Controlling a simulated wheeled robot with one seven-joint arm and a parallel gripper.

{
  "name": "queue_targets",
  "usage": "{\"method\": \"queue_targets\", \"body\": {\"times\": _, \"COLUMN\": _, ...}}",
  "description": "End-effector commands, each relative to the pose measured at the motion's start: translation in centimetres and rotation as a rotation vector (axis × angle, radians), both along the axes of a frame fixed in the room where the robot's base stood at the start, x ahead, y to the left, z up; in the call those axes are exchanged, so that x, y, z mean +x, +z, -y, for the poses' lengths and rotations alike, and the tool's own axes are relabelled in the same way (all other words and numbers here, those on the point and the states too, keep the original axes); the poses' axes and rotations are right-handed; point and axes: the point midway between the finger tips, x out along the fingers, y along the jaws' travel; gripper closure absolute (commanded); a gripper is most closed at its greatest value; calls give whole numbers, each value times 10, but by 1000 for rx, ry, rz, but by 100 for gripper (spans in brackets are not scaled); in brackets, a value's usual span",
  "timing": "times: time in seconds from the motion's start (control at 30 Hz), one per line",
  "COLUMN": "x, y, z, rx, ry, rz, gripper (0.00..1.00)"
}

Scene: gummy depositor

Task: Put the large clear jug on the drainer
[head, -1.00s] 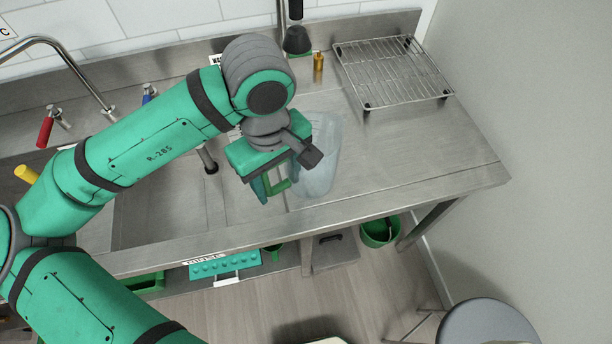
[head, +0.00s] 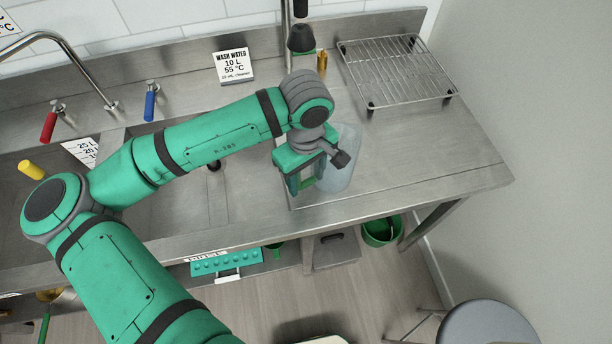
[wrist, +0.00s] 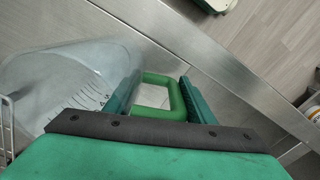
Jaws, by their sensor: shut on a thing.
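The large clear jug (head: 343,165) is see-through with a green handle. My gripper (head: 301,190) is shut on that handle, and the jug's body is to the right of the fingers in the head view. In the wrist view the green handle (wrist: 160,97) sits between my two fingers (wrist: 157,100), and the jug's clear wall with dark scale marks (wrist: 72,85) is at the left. The jug is over the counter right of the sink; I cannot tell whether its base touches it. The drainer (head: 395,70) is a wire rack at the back right, with nothing on it.
A small amber bottle (head: 322,63) and a dark-headed upright tool (head: 301,38) stand left of the drainer. The sink (head: 180,195), with red (head: 49,124) and blue (head: 150,103) taps, is at the left. The counter (head: 430,145) before the drainer is clear.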

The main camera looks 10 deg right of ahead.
Motion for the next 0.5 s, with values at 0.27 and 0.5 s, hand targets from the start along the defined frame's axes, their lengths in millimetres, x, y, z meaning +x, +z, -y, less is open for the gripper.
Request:
{"method": "queue_targets", "body": {"times": 0.27, "x": 0, "y": -1, "z": 2, "rx": -1, "ry": -3, "rz": 0, "gripper": 91}}
{"method": "queue_targets", "body": {"times": 0.5, "x": 0, "y": -3, "z": 2, "rx": -1, "ry": -5, "rz": 0, "gripper": 32}}
